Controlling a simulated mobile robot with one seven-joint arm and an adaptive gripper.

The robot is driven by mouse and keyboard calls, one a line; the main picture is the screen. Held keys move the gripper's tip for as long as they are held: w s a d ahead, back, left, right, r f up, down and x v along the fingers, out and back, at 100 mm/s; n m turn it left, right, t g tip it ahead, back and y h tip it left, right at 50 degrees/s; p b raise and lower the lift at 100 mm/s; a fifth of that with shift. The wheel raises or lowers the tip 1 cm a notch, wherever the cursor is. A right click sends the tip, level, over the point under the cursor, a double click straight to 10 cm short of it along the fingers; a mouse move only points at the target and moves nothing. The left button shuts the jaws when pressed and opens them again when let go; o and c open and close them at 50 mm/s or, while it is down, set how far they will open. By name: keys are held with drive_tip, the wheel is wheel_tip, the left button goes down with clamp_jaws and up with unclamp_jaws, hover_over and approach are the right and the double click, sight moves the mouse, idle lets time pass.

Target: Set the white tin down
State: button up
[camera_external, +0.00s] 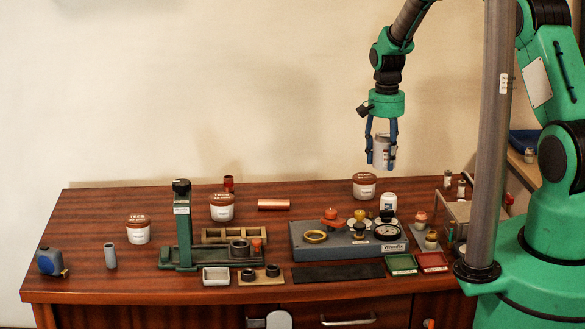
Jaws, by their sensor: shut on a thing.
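My gripper (381,160) points down above the back right part of the table. It is shut on a white tin (382,150), which hangs upright between the fingers, clear of the table top. The fingers cover the sides of the tin. The wooden table (100,215) stands below it. A white tub with a brown lid (364,187) stands on the table below and a little left of the held tin.
More brown-lidded tubs stand at the middle (222,208) and left (138,231). A grey gauge block (345,240), a green press (184,230) and a copper tube (273,204) occupy the middle. Bare wood shows at the back left. A grey post (492,140) rises at right.

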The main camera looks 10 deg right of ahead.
drive_tip(key=s+a+n+b, duration=0.1)
drive_tip(key=a+n, duration=0.5)
drive_tip(key=a, duration=1.2)
drive_tip(key=shift+s+n, duration=0.4)
drive_tip(key=shift+s, duration=0.45)
drive_tip(key=shift+b, duration=0.3)
drive_tip(key=b, duration=0.1)
hover_over(320, 207)
drive_tip(key=shift+f, duration=3.05)
drive_tip(key=shift+f+b, duration=0.65)
drive_tip(key=shift+f, duration=1.25)
drive_tip(key=shift+f, duration=0.1)
drive_tip(key=o, duration=1.4)
